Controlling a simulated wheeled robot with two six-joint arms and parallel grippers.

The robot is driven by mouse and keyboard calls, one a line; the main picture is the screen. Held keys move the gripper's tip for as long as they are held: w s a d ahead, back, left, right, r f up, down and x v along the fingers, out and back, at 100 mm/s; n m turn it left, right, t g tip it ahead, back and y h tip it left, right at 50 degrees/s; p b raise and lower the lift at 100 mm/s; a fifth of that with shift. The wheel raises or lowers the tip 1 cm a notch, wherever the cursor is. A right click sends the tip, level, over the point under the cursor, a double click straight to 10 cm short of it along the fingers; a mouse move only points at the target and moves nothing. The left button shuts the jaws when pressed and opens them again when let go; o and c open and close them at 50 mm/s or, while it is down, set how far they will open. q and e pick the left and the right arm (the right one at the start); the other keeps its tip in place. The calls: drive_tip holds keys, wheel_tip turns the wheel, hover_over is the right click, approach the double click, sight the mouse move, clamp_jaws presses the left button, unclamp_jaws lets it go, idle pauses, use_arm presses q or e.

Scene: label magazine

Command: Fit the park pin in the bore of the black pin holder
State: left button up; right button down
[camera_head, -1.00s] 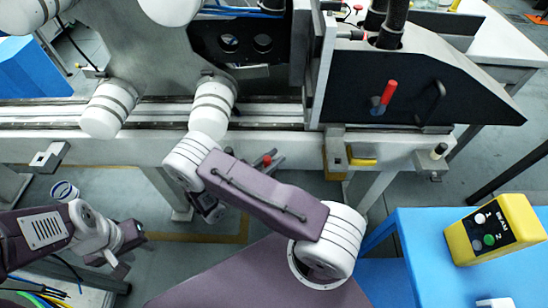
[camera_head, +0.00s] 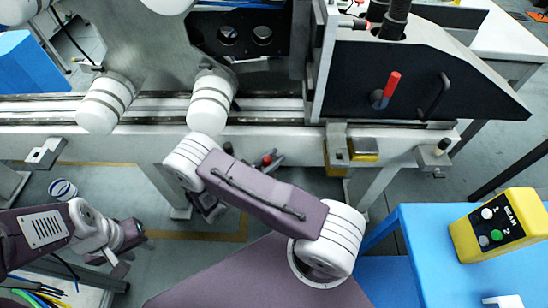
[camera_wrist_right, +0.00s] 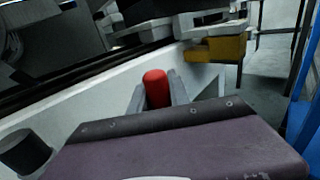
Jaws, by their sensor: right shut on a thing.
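My right gripper (camera_head: 270,162) is shut on the park pin, whose red end (camera_head: 267,159) shows between its fingers. In the right wrist view the red pin end (camera_wrist_right: 156,88) stands up between the two grey fingers, in front of the white beam. A short black cylinder (camera_wrist_right: 25,150), likely the black pin holder, is at the lower left there, apart from the pin. In the head view my right arm probably hides it. The pin's lower part and the bore are hidden. My left gripper (camera_head: 122,262) hangs at the lower left, away from both; its jaws are unclear.
The white beam (camera_head: 300,145) with its rail runs across the view. A yellow block (camera_head: 363,152) and a bracket with a dark knob (camera_head: 434,157) sit on its front. A black panel (camera_head: 425,75) bears a red handle (camera_head: 390,88). A blue table (camera_head: 420,240) stands at right.

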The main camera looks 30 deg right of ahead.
drive_tip(key=shift+f+b, duration=0.55)
drive_tip(key=shift+f, duration=0.25)
drive_tip(key=c, duration=1.1)
unclamp_jaws()
drive_tip(key=shift+c, duration=0.2)
drive_tip(key=shift+a, duration=0.1)
drive_tip(key=v, duration=0.9)
